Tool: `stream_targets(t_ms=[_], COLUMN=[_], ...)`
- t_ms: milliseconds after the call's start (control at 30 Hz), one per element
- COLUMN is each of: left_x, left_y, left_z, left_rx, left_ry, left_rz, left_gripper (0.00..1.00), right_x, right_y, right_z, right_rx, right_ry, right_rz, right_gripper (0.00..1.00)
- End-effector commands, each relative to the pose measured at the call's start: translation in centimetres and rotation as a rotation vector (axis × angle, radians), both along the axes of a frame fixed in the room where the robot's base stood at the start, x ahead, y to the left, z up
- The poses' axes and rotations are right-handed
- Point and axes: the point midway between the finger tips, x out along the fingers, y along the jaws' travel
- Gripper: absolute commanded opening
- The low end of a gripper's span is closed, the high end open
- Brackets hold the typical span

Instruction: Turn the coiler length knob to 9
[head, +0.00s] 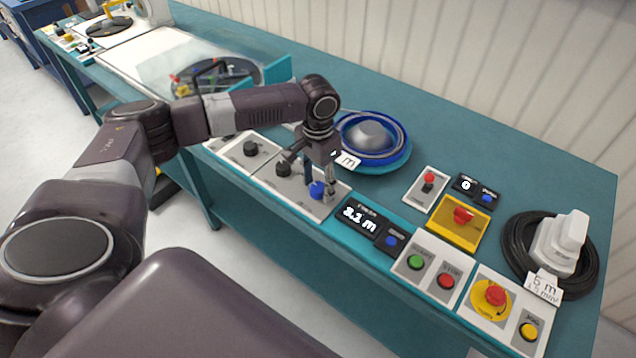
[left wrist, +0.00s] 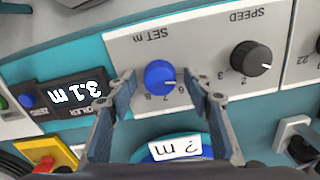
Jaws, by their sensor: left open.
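The blue length knob (left wrist: 158,75) sits on the light panel marked "SET m" in the left wrist view, which shows the panel upside down. The knob shows in the head view too (head: 317,189). My left gripper (head: 319,191) is over it, fingers pointing down. In the left wrist view its open fingers (left wrist: 160,84) stand on either side of the knob; contact cannot be told. The coiler display (head: 360,217) reads 3.1 m. My right gripper is not in view.
A black speed knob (left wrist: 251,58) is beside the blue knob. A blue cable reel (head: 372,137) is behind; a black cable coil (head: 520,262) is at the far right.

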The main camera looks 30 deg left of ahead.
Motion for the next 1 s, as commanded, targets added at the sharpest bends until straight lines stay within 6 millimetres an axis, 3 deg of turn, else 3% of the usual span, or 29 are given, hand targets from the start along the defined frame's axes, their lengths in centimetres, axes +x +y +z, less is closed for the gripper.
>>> stream_targets(t_ms=[100, 500, 767, 1000], left_x=[0.0, 0.0, 0.0, -0.1], left_y=[0.0, 0.0, 0.0, 0.0], left_z=[0.0, 0.0, 0.2, 0.4], left_rx=[0.000, 0.000, -0.001, -0.002], left_ry=[0.000, 0.000, 0.001, 0.004], left_rz=[0.000, 0.000, -0.028, -0.151], left_gripper=[0.47, 0.05, 0.05, 0.05], right_x=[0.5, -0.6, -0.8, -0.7], right_y=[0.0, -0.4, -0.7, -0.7], right_z=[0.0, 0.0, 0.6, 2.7], right_rx=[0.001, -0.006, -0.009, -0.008], right_ry=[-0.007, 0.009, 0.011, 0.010], right_rz=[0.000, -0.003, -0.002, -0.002], right_gripper=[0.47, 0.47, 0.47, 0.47])
